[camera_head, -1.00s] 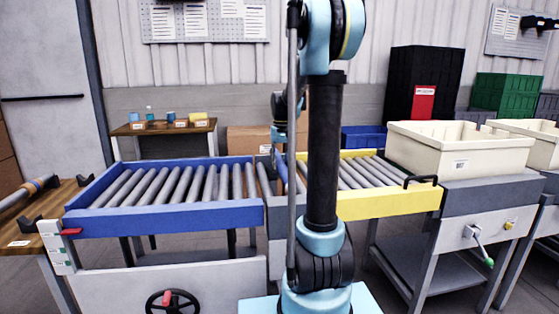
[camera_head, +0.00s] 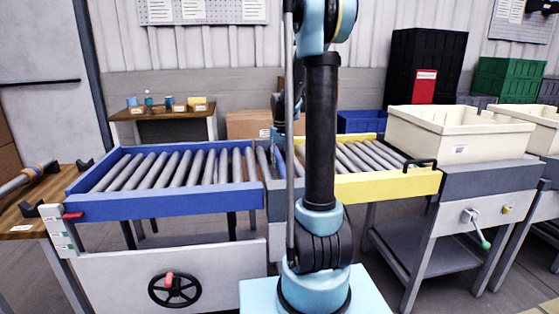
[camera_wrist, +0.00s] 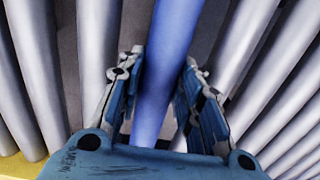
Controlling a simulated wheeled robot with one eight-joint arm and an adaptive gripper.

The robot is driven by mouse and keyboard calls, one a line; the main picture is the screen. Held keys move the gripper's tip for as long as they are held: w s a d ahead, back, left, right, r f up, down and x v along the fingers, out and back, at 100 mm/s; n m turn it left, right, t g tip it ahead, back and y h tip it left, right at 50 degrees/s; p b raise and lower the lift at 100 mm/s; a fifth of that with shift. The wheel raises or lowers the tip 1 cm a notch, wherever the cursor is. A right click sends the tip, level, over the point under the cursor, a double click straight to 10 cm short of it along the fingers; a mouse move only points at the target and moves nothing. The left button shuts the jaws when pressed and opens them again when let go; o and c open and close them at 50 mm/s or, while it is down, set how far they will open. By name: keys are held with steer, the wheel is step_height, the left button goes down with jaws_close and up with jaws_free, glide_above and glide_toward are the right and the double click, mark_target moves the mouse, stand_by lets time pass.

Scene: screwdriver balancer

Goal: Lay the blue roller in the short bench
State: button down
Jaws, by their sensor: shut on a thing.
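The blue roller (camera_wrist: 165,60) runs between my gripper's two fingers in the wrist view, with grey rollers on both sides. My gripper (camera_wrist: 160,68) is shut on it. In the head view my gripper (camera_head: 279,135) is over the gap between the blue-framed and yellow-framed conveyors, partly hidden by my arm. A strip of the blue roller (camera_head: 281,164) shows there. A wooden bench (camera_head: 25,216) with black cradles stands at the far left, with a banded grey roller lying at it. Which bench is the short one I cannot tell.
The blue-framed conveyor (camera_head: 165,206) holds several grey rollers. The yellow-framed conveyor (camera_head: 385,186) is to the right, with a cream crate (camera_head: 460,146) beyond its right end. A wooden table (camera_head: 164,113) with small bins stands behind. A handwheel (camera_head: 175,290) is in front.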

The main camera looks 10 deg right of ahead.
steer(key=shift+f, duration=0.1)
steer(key=c, duration=1.1)
jaws_free()
steer(key=shift+o, duration=0.2)
step_height(320, 180, up, 12)
